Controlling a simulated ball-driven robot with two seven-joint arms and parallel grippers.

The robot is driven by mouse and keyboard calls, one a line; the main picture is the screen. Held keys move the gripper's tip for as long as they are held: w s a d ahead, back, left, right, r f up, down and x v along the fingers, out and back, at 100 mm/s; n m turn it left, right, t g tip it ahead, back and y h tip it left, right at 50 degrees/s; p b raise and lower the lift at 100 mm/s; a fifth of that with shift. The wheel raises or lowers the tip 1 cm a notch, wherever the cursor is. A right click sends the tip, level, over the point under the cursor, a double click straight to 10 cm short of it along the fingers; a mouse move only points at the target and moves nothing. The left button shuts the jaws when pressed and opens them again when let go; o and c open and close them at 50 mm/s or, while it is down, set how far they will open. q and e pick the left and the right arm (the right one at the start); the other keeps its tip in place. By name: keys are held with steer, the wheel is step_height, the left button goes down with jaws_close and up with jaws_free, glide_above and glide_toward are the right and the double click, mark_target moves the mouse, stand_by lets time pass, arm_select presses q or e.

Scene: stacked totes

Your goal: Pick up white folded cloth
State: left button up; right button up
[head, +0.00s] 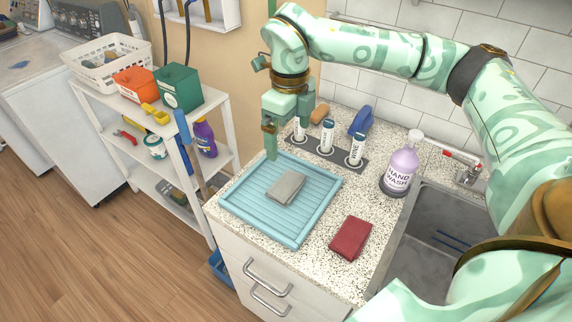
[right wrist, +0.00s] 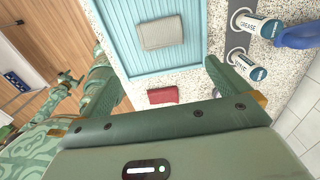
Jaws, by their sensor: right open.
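The folded cloth (head: 286,187) looks pale grey-white and lies flat on the ribbed light-blue tray (head: 242,212) on the speckled counter. In the right wrist view the cloth (right wrist: 161,31) shows near the top, beyond my fingertips. My right gripper (head: 286,138) is open and empty, above the back edge of the tray, behind the cloth and apart from it. Its two spread fingers also show in the right wrist view (right wrist: 164,75). My left gripper is not in view.
A dark red folded cloth (head: 350,238) lies on the counter right of the tray. Labelled bottles (head: 327,138) stand in a dark holder behind the tray. A purple hand wash bottle (head: 400,168) stands by the sink (head: 440,236). A white shelf (head: 224,144) is at left.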

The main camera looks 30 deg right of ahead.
steer(key=b, duration=0.2)
glide_above(289, 183)
step_height(289, 183, down, 10)
steer(key=shift+f, duration=0.1)
steer(key=shift+f+b, duration=0.3)
steer(key=shift+f, duration=0.4)
step_height(289, 183, down, 4)
steer(key=shift+f+b, duration=0.25)
steer(key=shift+b, duration=0.5)
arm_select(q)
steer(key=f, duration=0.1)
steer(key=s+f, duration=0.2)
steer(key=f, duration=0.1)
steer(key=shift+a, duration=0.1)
arm_select(e)
steer(key=shift+r, duration=0.1)
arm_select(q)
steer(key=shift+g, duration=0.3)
arm_select(e)
steer(key=c, duration=0.7)
